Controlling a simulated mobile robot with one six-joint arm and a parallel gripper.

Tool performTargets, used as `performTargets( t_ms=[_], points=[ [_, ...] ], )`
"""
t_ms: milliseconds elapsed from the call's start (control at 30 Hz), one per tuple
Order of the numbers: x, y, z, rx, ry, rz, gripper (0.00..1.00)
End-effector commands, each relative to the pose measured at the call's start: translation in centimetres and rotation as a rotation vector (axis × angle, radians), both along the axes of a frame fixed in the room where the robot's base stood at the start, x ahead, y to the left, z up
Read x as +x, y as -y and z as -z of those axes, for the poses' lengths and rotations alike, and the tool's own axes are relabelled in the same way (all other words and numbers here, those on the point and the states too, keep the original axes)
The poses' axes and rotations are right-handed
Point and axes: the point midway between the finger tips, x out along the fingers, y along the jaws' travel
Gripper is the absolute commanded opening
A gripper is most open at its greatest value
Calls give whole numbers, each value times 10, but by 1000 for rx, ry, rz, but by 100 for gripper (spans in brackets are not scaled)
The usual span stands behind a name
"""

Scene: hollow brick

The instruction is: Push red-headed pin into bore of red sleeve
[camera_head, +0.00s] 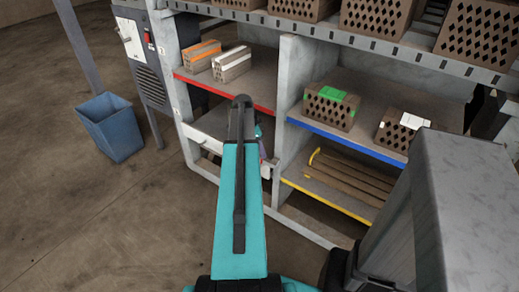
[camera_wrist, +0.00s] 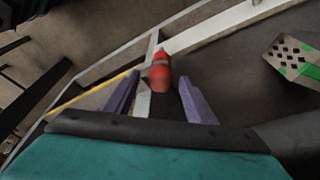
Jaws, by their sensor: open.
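In the wrist view, a small rounded red part (camera_wrist: 160,74) with a narrower top shows ahead of and between the purple fingers of my gripper (camera_wrist: 159,84). I cannot tell whether it is the pin's red head or the red sleeve, nor whether both are there. The fingers stand apart, with a gap on each side of the red part, and hold nothing. In the head view my teal arm hides most of the gripper (camera_head: 263,150) and the spot in front of it. No red pin or sleeve can be made out there.
The shelf rack has red (camera_head: 248,104), blue (camera_head: 340,139) and yellow (camera_head: 325,199) edges. Orange-striped (camera_head: 202,56), white-striped (camera_head: 231,64), green-marked (camera_head: 331,108) and white-marked bricks (camera_head: 402,128) stand on it. A blue bin (camera_head: 110,127) stands on open floor at left.

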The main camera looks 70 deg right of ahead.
Motion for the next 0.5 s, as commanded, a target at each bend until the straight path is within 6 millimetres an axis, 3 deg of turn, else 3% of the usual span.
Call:
performTargets(
  t_ms=[500],
  points=[
    [15,-11,-62,-1,1,-1,50]
  ],
)
